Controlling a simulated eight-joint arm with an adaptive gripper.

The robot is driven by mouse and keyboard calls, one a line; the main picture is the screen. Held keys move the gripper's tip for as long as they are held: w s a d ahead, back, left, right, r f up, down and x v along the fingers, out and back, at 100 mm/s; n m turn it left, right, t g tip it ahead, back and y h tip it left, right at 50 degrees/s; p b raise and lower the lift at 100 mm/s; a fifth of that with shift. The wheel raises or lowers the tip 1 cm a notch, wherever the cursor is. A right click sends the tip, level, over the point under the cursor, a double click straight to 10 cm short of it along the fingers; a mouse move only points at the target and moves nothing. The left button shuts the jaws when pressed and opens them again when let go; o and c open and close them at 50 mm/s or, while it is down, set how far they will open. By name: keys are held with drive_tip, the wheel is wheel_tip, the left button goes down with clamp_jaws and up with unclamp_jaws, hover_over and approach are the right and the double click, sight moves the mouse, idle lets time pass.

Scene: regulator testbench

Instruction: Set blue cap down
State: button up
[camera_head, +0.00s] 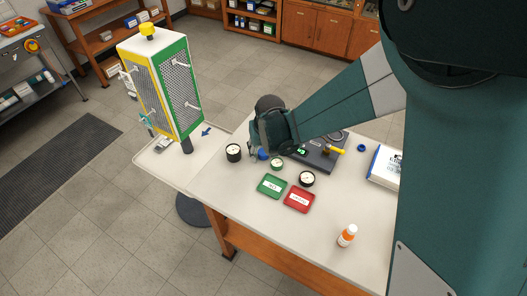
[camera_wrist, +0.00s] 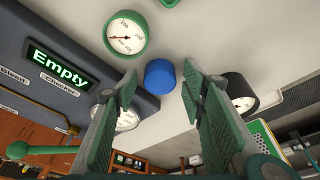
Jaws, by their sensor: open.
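The blue cap (camera_wrist: 160,75) shows in the wrist view on the pale tabletop, just beyond and between the fingertips of my gripper (camera_wrist: 158,82). The fingers are spread apart with nothing between them, and I see no clear contact with the cap. In the head view the blue cap (camera_head: 262,154) is partly hidden beside my gripper (camera_head: 256,150), low over the table. A green-rimmed gauge (camera_wrist: 127,34) lies close to the cap.
A black gauge (camera_head: 233,152) stands left of my gripper, another (camera_head: 307,179) to the right. Green (camera_head: 272,185) and red (camera_head: 299,199) trays lie in front. The dark checker box (camera_head: 318,155) reads "Empty" in the wrist view. An orange-and-white bottle (camera_head: 347,235) stands near the front.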

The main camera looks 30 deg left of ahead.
drive_tip(key=p+v, duration=0.1)
drive_tip(key=v, duration=1.1)
drive_tip(key=shift+w+r, duration=0.1)
idle(0.7)
drive_tip(key=d+r+m+t, duration=0.1)
drive_tip(key=d+r, duration=0.4)
drive_tip(key=d, duration=0.5)
drive_tip(key=w+d+r+m, duration=0.15)
drive_tip(key=d+r, duration=0.25)
drive_tip(key=d, duration=0.6)
drive_tip(key=d+r+m+t, duration=0.15)
drive_tip(key=d+r, duration=0.35)
drive_tip(key=d, duration=0.5)
drive_tip(key=s+d+m, duration=0.1)
drive_tip(key=s+d, duration=0.3)
drive_tip(key=d, duration=0.4)
drive_tip(key=s+d+r+m+t+h, duration=0.1)
drive_tip(key=s+d, duration=0.3)
drive_tip(key=d, duration=0.4)
drive_tip(key=s+d+m+t+h, duration=0.1)
drive_tip(key=s+d+m, duration=0.1)
drive_tip(key=s+d, duration=0.3)
drive_tip(key=d, duration=0.3)
drive_tip(key=shift+d+r+m, duration=0.2)
drive_tip(key=shift+r+m, duration=0.15)
drive_tip(key=shift+m, duration=0.05)
